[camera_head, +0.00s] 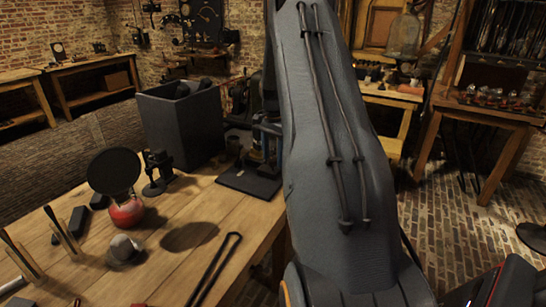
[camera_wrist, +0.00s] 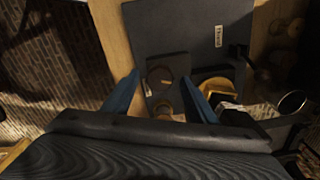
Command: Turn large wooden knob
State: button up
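In the wrist view, two blue fingers of my gripper (camera_wrist: 161,78) stand apart with a gap between them. I cannot tell how far the fingertips are from the knob, and I see no clear contact. In the head view, my arm covers the gripper, and the knob cannot be made out.
In the wrist view, a dark flat panel (camera_wrist: 185,30) with a white label lies above the knob, and a yellow-brown part (camera_wrist: 216,76) is right of it. In the head view, a large grey box (camera_head: 182,125) and a red-based round object (camera_head: 127,212) stand on the wooden table (camera_head: 165,265).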

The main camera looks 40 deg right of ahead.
aim_at(273, 159)
jog(key=shift+r+b, duration=0.95)
jog(key=shift+r, duration=2.9)
jog(key=s+a+n, duration=0.2)
jog(key=a+n, duration=0.3)
jog(key=a, duration=0.9)
jog(key=s+a+f+n, duration=0.2)
jog(key=s+a+n, duration=0.4)
jog(key=s+a, duration=0.5)
jog(key=s+a+f+n, duration=0.2)
jog(key=s+a+n, duration=0.4)
jog(key=s+a, duration=0.5)
jog(key=shift+s+a+t, duration=0.2)
jog(key=shift+a+t, duration=0.1)
jog(key=shift+a, duration=0.35)
jog(key=shift+f, duration=0.1)
